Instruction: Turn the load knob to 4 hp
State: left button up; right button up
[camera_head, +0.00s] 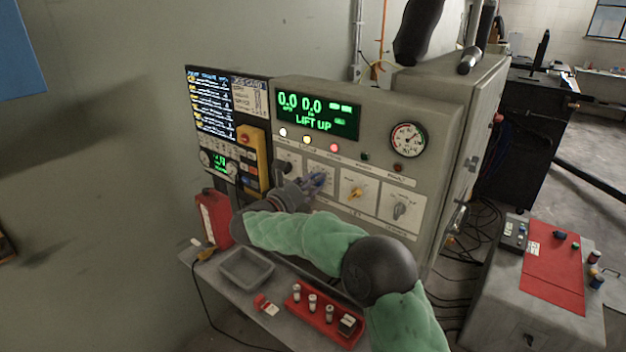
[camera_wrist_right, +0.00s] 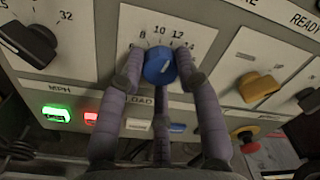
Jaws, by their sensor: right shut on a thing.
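The load knob (camera_wrist_right: 159,68) is a round blue knob on a white scale plate in the right wrist view. The numbers 6, 8, 10, 12 and 14 show around its upper side. A small white mark is on its face; I cannot tell exactly which number it points to. My right gripper (camera_wrist_right: 161,62) is shut on the knob, with its purple fingers around it. In the head view, my right gripper (camera_head: 317,181) is at the front of the grey console (camera_head: 385,95), and its fingers mostly hide the knob. My left gripper is not in view.
A yellow knob (camera_head: 354,192) and a grey knob (camera_head: 400,210) are to the right of my gripper. The green display (camera_head: 318,115) reads 0.0 0.0 and LIFT UP. A grey tray (camera_head: 246,267) and a red holder (camera_head: 324,318) stand on the shelf below my arm.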

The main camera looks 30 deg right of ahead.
jog(key=n+p, duration=0.5)
jog(key=n, duration=0.2)
jog(key=n+t+p, duration=0.1)
jog(key=n+p, duration=0.5)
jog(key=n, duration=0.1)
jog(key=n+p, duration=0.5)
jog(key=n, duration=0.2)
jog(key=shift+r+t+y+p, duration=0.25)
jog(key=shift+t+y+p, duration=0.05)
jog(key=shift+p, duration=0.05)
jog(key=shift+f+n+p, duration=0.25)
jog(key=shift+n+p, duration=0.6)
jog(key=shift+n, duration=0.45)
jog(key=shift+s+f, duration=0.1)
jog(key=o, duration=1.1)
jog(key=shift+o, duration=0.2)
